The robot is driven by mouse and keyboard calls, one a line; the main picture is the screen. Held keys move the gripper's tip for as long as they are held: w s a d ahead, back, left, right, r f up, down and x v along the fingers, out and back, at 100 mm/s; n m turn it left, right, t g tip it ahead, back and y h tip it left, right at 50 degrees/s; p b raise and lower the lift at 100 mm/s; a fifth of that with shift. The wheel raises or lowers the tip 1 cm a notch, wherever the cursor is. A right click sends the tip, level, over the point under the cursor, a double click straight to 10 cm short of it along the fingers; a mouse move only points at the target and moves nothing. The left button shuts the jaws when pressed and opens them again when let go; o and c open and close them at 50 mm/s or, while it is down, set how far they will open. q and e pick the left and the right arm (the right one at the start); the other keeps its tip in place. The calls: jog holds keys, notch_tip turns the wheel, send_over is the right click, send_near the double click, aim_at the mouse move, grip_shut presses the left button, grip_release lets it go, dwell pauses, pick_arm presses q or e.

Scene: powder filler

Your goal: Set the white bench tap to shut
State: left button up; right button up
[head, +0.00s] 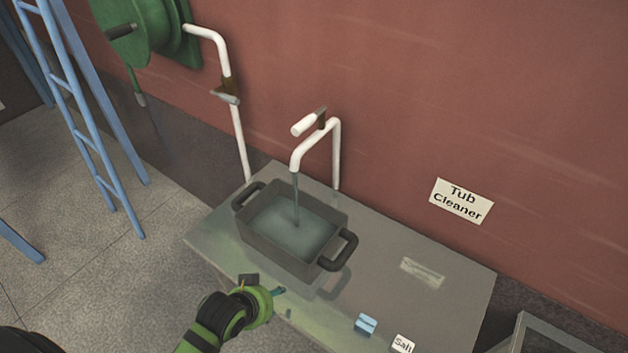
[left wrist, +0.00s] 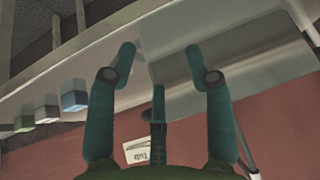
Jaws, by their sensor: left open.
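The white bench tap (head: 336,150) rises from the back of the bench and bends over a dark grey two-handled tub (head: 275,248). Its white lever (head: 309,122) sits on top, pointing towards the lower left. A stream of water (head: 296,200) runs from the spout into the tub, which holds water. My left gripper (head: 278,292) is low at the bench's front edge, in front of the tub and well away from the tap. My right gripper is not in view.
A blue block (head: 366,324) and a white salt box (head: 403,343) are at the bench's front. A second white pipe (head: 238,140) with a lever runs to a green hose reel (head: 140,30). A blue ladder (head: 85,120) stands left. The bench's right part (head: 440,300) is mostly clear.

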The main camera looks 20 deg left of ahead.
pick_arm(q)
jog(key=w+r+m+t+h, duration=0.2)
jog(key=w+r+t, duration=0.4)
jog(key=w+r, duration=0.85)
jog(key=m+t+h+p, duration=0.1)
jog(key=t+h, duration=0.2)
jog(key=t, duration=0.2)
send_near(304, 123)
jog(key=w, duration=0.4)
jog(key=shift+w+d+f, duration=0.2)
jog(key=shift+d+f, duration=0.05)
jog(key=shift+d, duration=0.05)
jog(key=p+x, duration=0.1)
jog(key=x, duration=0.4)
jog(key=shift+w+d+f+p, duration=0.1)
jog(key=shift+w+d+p, duration=0.05)
jog(key=shift+w+p, duration=0.2)
jog(key=shift+w+d, duration=0.2)
jog(key=shift+w, duration=0.25)
jog(key=shift+f, duration=0.1)
grip_shut()
